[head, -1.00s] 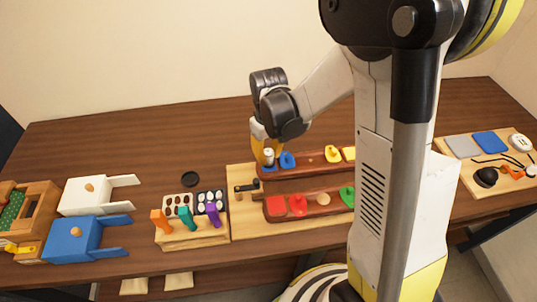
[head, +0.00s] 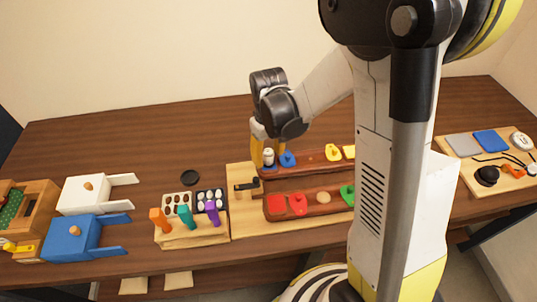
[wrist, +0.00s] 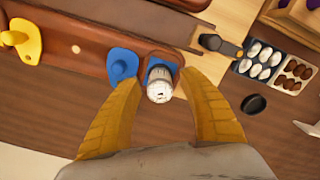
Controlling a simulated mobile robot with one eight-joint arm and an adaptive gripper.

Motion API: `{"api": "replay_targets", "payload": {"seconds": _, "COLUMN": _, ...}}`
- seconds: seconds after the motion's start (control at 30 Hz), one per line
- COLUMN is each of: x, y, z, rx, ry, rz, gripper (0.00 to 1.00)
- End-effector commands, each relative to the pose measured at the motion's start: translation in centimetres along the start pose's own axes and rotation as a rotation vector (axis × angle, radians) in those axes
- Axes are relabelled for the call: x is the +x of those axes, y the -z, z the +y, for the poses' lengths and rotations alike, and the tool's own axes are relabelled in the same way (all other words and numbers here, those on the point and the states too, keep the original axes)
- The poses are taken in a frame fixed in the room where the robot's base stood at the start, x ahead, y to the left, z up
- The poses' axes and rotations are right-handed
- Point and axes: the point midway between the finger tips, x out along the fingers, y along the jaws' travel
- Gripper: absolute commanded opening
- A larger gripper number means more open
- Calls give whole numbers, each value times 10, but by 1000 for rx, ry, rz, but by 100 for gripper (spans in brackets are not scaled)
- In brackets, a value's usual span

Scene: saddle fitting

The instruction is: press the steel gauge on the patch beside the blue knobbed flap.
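The steel gauge (wrist: 160,85), a small silver cylinder with a pale dial face, stands over the blue patch (wrist: 159,63) in the wrist view. The head view also shows the gauge (head: 268,157). The gauge hides part of the patch, so I cannot tell how firmly it is seated. The blue knobbed flap (wrist: 121,66) lies just left of the patch in the wrist view, and right of it in the head view (head: 288,159). My gripper (wrist: 158,78) is open, its yellow fingers apart on either side of the gauge, with visible gaps.
A black-handled tool (wrist: 220,45) lies near the patch on the wooden board. A yellow knobbed flap (wrist: 22,40) is farther along the red-brown strap. A black puck (wrist: 253,104) lies on the table. The front strap (head: 310,203) carries red and green pieces.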

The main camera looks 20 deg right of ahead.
Motion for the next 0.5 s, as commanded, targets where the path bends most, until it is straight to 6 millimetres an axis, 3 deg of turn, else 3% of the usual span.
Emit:
{"api": "replay_targets", "payload": {"seconds": 0.23, "x": -12, "y": 0, "z": 0, "rx": 0, "ry": 0, "rz": 0, "gripper": 50}}
{"api": "replay_targets", "payload": {"seconds": 0.5, "x": -70, "y": -1, "z": 0, "rx": 0, "ry": 0, "rz": 0, "gripper": 50}}
